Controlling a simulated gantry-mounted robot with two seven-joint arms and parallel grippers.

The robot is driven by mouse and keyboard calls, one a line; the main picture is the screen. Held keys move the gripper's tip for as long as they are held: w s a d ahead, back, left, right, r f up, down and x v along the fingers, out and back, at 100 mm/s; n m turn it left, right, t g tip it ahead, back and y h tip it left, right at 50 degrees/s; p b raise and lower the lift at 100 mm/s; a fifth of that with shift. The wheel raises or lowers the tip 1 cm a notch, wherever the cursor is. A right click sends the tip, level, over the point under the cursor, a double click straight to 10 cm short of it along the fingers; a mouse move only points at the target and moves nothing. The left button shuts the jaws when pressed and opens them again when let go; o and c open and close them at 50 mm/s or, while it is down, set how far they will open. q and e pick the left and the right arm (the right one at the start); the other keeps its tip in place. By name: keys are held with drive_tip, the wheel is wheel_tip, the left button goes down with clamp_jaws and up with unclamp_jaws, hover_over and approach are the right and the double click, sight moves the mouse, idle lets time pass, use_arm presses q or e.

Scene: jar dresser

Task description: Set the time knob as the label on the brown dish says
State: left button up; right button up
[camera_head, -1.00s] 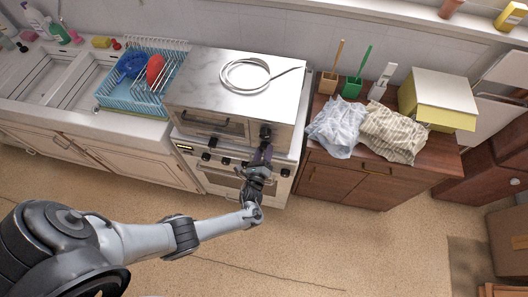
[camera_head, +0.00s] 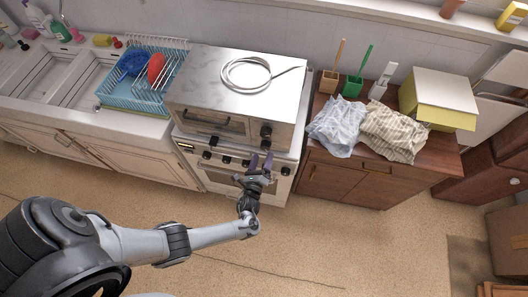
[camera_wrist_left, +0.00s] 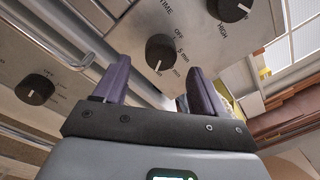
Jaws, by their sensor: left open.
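The time knob (camera_head: 266,143) is the lower black knob on the front of the countertop oven (camera_head: 240,70). In the left wrist view the time knob (camera_wrist_left: 160,50) shows near the words TIME, OFF and 5 min. A small white mark shows at its lower edge, on the side away from OFF. My left gripper (camera_head: 261,161) is open and empty in front of and below the knob. In the wrist view its fingers (camera_wrist_left: 158,70) stand apart on either side of the knob's picture, not touching it. I see no brown dish or its label. My right gripper is not in view.
Another black knob marked HIGH (camera_wrist_left: 235,8) sits beyond the time knob. The stove below carries a row of knobs (camera_head: 228,161) and a handle bar close to my left gripper. Cloths (camera_head: 392,133) lie on the right cabinet.

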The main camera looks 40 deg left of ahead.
use_arm(q)
drive_tip(key=v, duration=0.6)
drive_tip(key=shift+s+d, duration=0.2)
drive_tip(key=shift+s, duration=0.1)
